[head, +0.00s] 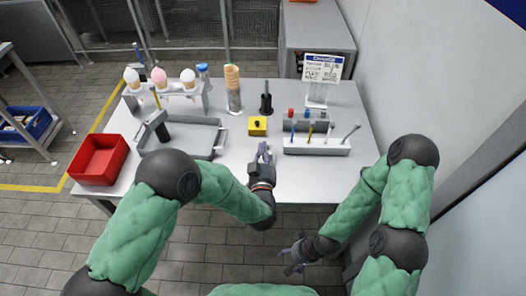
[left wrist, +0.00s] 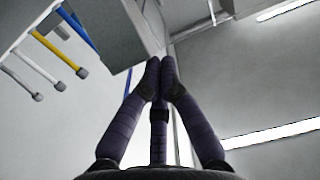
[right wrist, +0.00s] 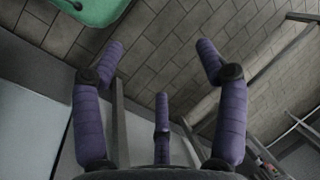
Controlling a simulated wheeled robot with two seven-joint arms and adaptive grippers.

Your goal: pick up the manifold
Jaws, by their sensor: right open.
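A dark grey block with red and blue knobs on top (head: 306,122), which looks like the manifold, sits on the right side of the table behind a white tool rack. My left gripper (head: 264,152) is over the table's front part, left of the rack and apart from the block. Its fingers meet at the tips in the left wrist view (left wrist: 160,78), with nothing seen between them. My right gripper (head: 290,262) hangs in front of the table, low over the floor. In the right wrist view (right wrist: 160,62) its fingers are spread and empty.
The white rack (head: 317,147) holds several tools and stands before the block. A sign (head: 322,68) stands behind it. A yellow box (head: 257,126), a black holder (head: 266,104), a cone stack (head: 233,88), a grey tray (head: 205,148) and a red bin (head: 98,160) are left.

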